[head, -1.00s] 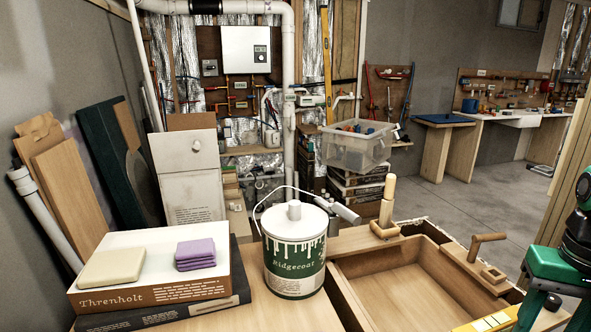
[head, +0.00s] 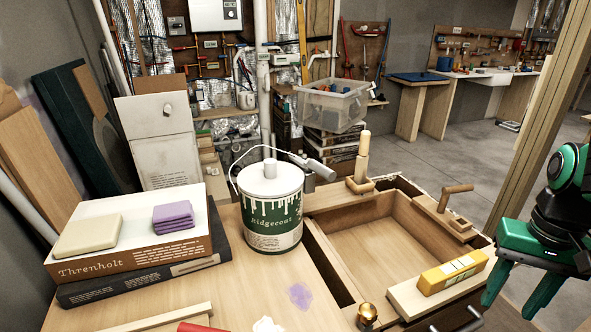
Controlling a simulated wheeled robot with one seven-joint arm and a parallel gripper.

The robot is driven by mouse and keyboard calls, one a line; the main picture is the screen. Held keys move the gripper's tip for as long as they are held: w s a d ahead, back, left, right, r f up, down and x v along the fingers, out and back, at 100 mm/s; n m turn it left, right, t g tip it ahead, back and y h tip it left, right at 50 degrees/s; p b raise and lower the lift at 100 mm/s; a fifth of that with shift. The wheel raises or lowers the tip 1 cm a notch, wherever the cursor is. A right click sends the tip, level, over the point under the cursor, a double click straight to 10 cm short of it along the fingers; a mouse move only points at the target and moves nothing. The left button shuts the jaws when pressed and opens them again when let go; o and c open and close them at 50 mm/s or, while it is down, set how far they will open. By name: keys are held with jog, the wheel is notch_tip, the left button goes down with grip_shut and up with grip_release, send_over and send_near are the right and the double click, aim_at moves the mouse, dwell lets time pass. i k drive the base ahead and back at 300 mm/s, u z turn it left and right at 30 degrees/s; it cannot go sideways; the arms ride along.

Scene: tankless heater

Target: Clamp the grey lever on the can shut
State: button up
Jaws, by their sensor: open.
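The can (head: 274,222) is green and white, labelled Ridgecoat, and stands upright on the wooden bench with a white lid (head: 270,180) and a knob on top. A thin white wire loop arcs over the lid's left side. My gripper (head: 511,303) is green, at the right edge of the head view, open and empty, with its fingers pointing down, well apart from the can.
A wooden drawer-like tray (head: 385,240) with upright handles lies right of the can. A yellow box (head: 453,272) rests on its near edge. Books (head: 130,240) with a purple cloth (head: 174,217) and a cream block stand to the left. The bench front holds a purple stain and a brass knob.

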aim_at(308, 166)
jog(key=u, duration=1.25)
jog(key=k, duration=1.05)
jog(key=z, duration=0.7)
jog(key=i, duration=0.5)
